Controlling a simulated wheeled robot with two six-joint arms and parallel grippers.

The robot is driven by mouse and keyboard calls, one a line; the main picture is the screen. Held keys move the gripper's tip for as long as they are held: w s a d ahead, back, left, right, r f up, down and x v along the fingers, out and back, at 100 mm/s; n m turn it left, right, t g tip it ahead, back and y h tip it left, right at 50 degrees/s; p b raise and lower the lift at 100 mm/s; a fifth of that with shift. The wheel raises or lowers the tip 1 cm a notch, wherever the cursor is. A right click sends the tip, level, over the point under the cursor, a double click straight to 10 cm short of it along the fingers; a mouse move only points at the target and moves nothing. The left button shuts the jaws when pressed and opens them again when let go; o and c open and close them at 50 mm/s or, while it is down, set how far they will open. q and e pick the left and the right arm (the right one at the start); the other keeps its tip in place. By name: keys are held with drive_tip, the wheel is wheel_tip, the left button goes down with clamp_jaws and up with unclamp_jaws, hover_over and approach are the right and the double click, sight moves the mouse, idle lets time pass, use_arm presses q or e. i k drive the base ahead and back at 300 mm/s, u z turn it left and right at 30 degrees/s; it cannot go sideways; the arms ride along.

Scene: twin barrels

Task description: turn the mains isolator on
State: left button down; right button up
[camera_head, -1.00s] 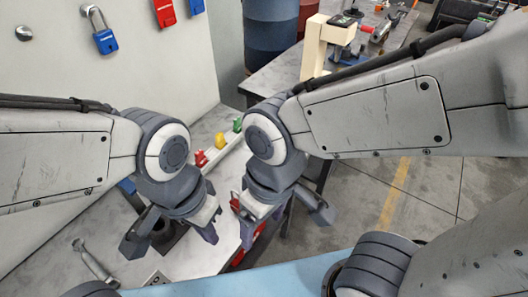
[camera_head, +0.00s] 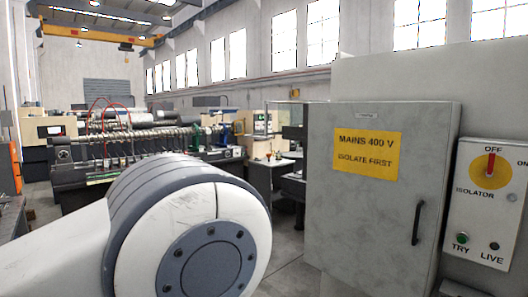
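The isolator box (camera_head: 465,222) is a pale panel at the far right of the head view, beside a grey cabinet. Its rotary isolator switch (camera_head: 490,168) is a red handle on a yellow disc. The handle points up at the OFF mark, and the ON mark is to its right, at the picture edge. Below are a green TRY button (camera_head: 462,238) and a dark LIVE lamp (camera_head: 494,246). A joint of my arm fills the lower left and middle. Neither gripper is in view.
The grey cabinet (camera_head: 375,225) has a yellow "MAINS 400 V ISOLATE FIRST" label (camera_head: 367,153) and a black handle (camera_head: 417,223); its door is shut. A long lathe (camera_head: 140,148) and other machines stand behind at left. Some bare floor shows left of the cabinet.

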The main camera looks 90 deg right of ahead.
sight(490, 173)
drive_tip(key=z, duration=1.7)
drive_tip(key=i, duration=0.65)
drive_tip(key=z, duration=1.05)
drive_tip(key=i, duration=1.2)
drive_tip(key=z, duration=1.1)
